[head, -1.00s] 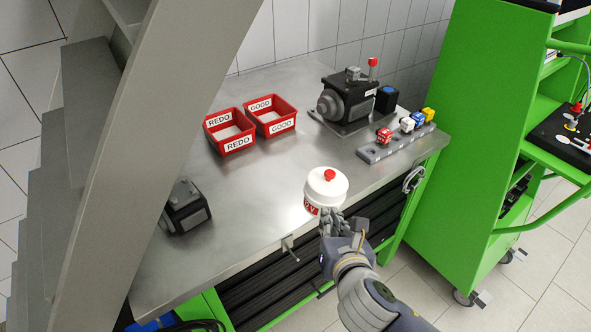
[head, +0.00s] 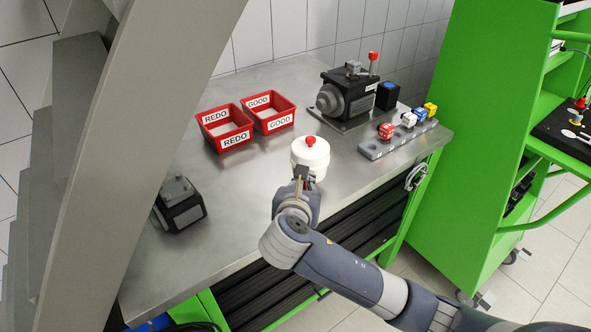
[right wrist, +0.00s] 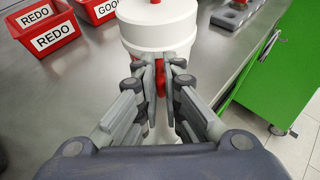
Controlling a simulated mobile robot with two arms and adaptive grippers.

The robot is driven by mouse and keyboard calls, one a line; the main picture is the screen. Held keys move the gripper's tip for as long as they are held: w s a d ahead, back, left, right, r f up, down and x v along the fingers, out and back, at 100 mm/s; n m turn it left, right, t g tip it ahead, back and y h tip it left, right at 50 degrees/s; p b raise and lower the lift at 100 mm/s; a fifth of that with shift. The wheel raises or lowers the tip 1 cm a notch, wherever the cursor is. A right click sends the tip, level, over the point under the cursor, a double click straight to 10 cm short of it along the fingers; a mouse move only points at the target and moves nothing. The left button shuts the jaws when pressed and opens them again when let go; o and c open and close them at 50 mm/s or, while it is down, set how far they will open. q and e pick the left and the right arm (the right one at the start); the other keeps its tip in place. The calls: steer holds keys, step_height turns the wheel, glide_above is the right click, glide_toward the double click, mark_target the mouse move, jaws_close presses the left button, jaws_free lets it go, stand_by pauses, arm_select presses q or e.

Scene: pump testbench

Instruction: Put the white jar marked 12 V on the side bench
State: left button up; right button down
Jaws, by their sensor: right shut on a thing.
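The white jar (head: 310,157) has a round lid with a red knob. It is upright over the front part of the steel bench (head: 255,205). My right gripper (head: 303,180) is shut on the near side of the jar, below its lid. In the right wrist view the fingertips (right wrist: 161,75) close at the jar (right wrist: 155,33), with a red part between them. The jar's marking is hidden by the gripper. I cannot tell whether the jar's base touches the bench top. My left gripper is not in view.
Red REDO (head: 226,128) and GOOD (head: 268,112) bins stand behind the jar. A dark pump (head: 345,97) and a grey holder with coloured blocks (head: 398,137) are at right. Another dark unit (head: 180,205) lies left. A green cart (head: 480,130) stands right.

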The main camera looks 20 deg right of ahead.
mark_target(293, 163)
steer(key=w, duration=0.9)
steer(key=shift+w+f, duration=0.15)
steer(key=shift+f, duration=0.15)
steer(key=shift+w+d+f, duration=0.1)
steer(key=shift+f+p, duration=0.4)
steer(key=shift+f, duration=1.3)
steer(key=c, duration=1.9)
jaws_free()
steer(key=shift+f, duration=0.15)
steer(key=shift+o, duration=0.9)
steer(key=shift+s, duration=0.25)
steer(key=v, duration=1.2)
steer(key=shift+w, duration=0.1)
